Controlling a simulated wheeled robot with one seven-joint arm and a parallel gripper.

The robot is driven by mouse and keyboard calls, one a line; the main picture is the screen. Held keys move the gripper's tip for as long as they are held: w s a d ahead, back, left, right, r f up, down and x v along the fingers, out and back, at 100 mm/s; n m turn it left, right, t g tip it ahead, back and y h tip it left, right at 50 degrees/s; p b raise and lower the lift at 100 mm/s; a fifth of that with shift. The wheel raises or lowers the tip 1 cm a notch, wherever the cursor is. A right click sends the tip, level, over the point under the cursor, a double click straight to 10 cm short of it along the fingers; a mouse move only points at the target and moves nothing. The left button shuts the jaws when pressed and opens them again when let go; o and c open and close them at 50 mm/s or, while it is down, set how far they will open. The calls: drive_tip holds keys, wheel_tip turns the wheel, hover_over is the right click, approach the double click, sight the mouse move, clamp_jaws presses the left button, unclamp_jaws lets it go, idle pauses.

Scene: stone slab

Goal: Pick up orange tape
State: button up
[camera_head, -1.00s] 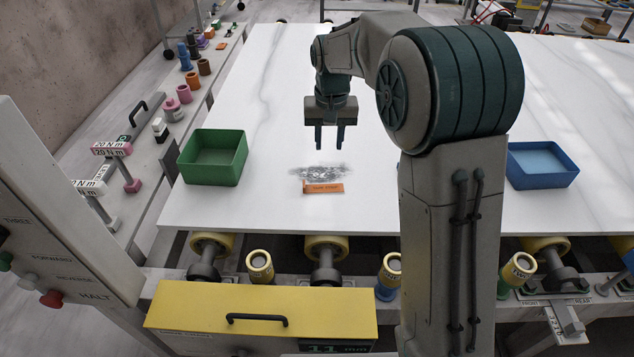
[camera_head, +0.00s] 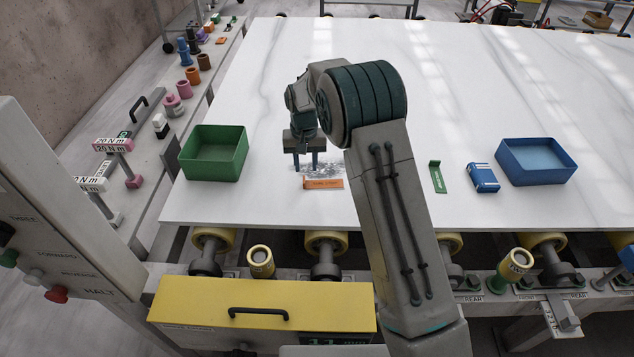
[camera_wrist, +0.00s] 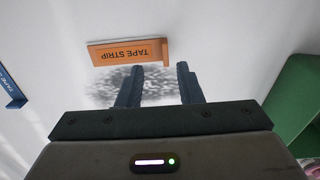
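The orange tape strip (camera_head: 323,184) lies on the white slab (camera_head: 260,205), beside a grey speckled patch (camera_head: 338,167). In the wrist view the orange tape (camera_wrist: 128,52) reads "TAPE STRIP" upside down, and its right end is bent up. My gripper (camera_head: 309,172) points down just behind the tape, over the grey patch. In the wrist view the two dark fingers (camera_wrist: 158,68) are apart with nothing between them. The fingertips are close to the tape's edge but not around it. Their exact height above the slab is hard to tell.
A green bin (camera_head: 214,153) stands at left and a blue bin (camera_head: 536,162) at right. A blue strip (camera_wrist: 10,88) shows at the wrist view's left edge.

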sight(304, 179)
drive_tip(key=shift+a+f+p, duration=0.2)
drive_tip(key=shift+f+p, duration=0.2)
drive_tip(key=shift+f, duration=0.95)
drive_tip(key=shift+a+f+p, duration=0.15)
drive_tip(key=shift+f+p, duration=0.2)
drive_tip(key=shift+f, duration=1)
clamp_jaws()
